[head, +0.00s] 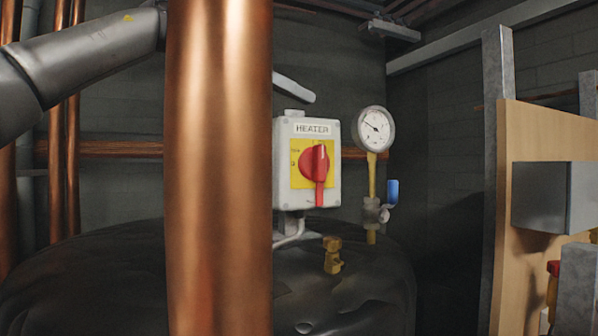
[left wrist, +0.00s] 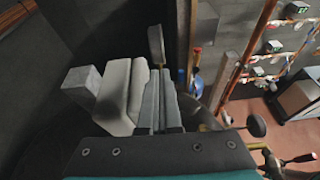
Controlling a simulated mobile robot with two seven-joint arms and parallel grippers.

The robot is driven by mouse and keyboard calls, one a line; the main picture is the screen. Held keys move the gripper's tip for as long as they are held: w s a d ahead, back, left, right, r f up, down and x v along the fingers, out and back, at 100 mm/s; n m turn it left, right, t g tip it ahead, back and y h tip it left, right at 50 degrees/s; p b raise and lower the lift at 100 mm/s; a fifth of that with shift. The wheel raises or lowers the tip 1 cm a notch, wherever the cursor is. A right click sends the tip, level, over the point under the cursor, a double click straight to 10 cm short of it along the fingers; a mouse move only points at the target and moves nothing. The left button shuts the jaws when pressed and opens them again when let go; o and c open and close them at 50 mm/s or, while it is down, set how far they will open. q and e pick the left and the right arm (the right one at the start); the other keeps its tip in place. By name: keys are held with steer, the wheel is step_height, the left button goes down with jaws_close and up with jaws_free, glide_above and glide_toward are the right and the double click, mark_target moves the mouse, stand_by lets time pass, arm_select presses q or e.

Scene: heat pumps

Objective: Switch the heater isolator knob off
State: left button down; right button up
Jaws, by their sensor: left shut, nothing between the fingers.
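The heater isolator is a pale grey box (head: 281,185) marked HEATER, with a yellow plate. Its red knob (head: 315,162) has its grip upright, pointing down. My left gripper (head: 305,94) shows as a light grey tip just above the box, apart from the knob. The rest of it is hidden behind the thick copper pipe. In the left wrist view its fingers (left wrist: 163,88) are together and hold nothing. The knob cannot be made out in that view. My right gripper is in neither view.
The thick copper pipe (head: 218,180) stands close in front, left of the box. A pressure gauge (head: 374,128) and a blue-handled valve (head: 391,191) are right of it. A brass fitting (head: 332,256) sits on the black tank (head: 100,270) below. The space before the knob looks clear.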

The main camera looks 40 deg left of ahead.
arm_select(q)
steer(key=s+a+f+g+y, duration=0.2)
steer(key=s+a+f+g, duration=0.2)
steer(key=s, duration=0.5)
step_height(320, 180, down, 2)
steer(key=shift+s+a+f+n, duration=0.2)
steer(key=shift+s+a+n, duration=0.1)
steer(key=shift+a, duration=0.2)
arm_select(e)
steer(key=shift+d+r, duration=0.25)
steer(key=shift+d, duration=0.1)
arm_select(q)
glide_toward(316, 196)
step_height(316, 196, down, 4)
steer(key=shift+w+d+p, duration=0.25)
steer(key=shift+w+d, duration=0.05)
steer(key=shift+w, duration=0.35)
steer(key=shift+w+d+p, duration=0.25)
steer(key=shift+w+d, duration=0.1)
steer(key=shift+w, duration=0.25)
steer(key=shift+w+d+p, duration=0.25)
steer(key=shift+w+d, duration=0.05)
steer(key=shift+w, duration=0.35)
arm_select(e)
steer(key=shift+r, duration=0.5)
